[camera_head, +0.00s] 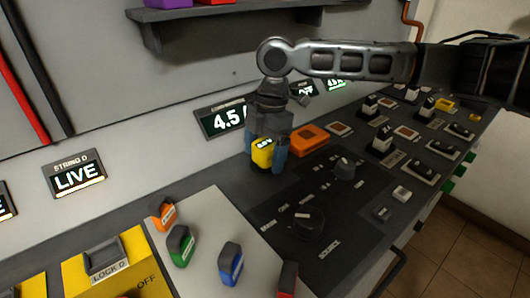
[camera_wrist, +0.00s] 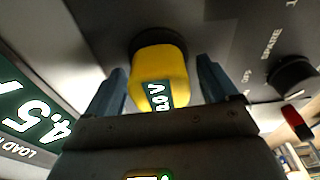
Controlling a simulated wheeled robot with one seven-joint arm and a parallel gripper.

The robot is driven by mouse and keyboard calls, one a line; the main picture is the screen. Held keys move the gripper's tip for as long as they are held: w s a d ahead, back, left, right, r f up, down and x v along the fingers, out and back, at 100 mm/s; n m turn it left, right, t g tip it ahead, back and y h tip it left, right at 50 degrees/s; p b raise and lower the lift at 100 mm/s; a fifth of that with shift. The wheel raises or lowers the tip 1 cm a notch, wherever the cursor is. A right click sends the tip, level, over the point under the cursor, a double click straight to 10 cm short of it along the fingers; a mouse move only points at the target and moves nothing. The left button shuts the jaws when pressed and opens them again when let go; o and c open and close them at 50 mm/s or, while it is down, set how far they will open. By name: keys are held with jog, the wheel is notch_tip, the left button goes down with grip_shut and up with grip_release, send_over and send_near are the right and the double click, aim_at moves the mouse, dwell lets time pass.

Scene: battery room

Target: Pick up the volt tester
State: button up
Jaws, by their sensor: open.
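The volt tester appears to be the small yellow device (camera_head: 263,153) with a dark display face, on the dark console top below the 4.5 readout. In the wrist view the yellow device (camera_wrist: 158,75) shows its green display with white text, partly cut off by my gripper's body. My gripper (camera_head: 268,155) points down at it with blue-grey fingers. The fingers (camera_wrist: 165,85) are open, one on each side of the yellow device, with small visible gaps. Its lower end against the console is partly hidden.
An orange box (camera_head: 309,138) stands just right of my gripper. A black knob (camera_head: 307,222) and a smaller knob (camera_head: 344,168) rise from the console in front. Coloured blocks, including a green one (camera_head: 181,245), stand on a pale panel at front left. The wall display (camera_head: 222,120) is close behind.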

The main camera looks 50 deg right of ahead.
aim_at(265, 144)
jog(key=shift+c, duration=0.5)
jog(key=c, duration=1.1)
jog(key=shift+r, duration=0.15)
jog(key=r, duration=0.4)
jog(key=shift+s+d+r, duration=0.1)
jog(key=shift+d+r, duration=0.05)
jog(key=shift+d, duration=0.05)
jog(key=s+d+r, duration=0.2)
jog(key=d, duration=0.1)
jog(key=s+d+r, duration=0.2)
jog(key=d, duration=0.1)
jog(key=s+d+r, duration=0.2)
jog(key=d, duration=0.1)
jog(key=shift+s+r, duration=0.25)
jog(key=shift+s, duration=0.15)
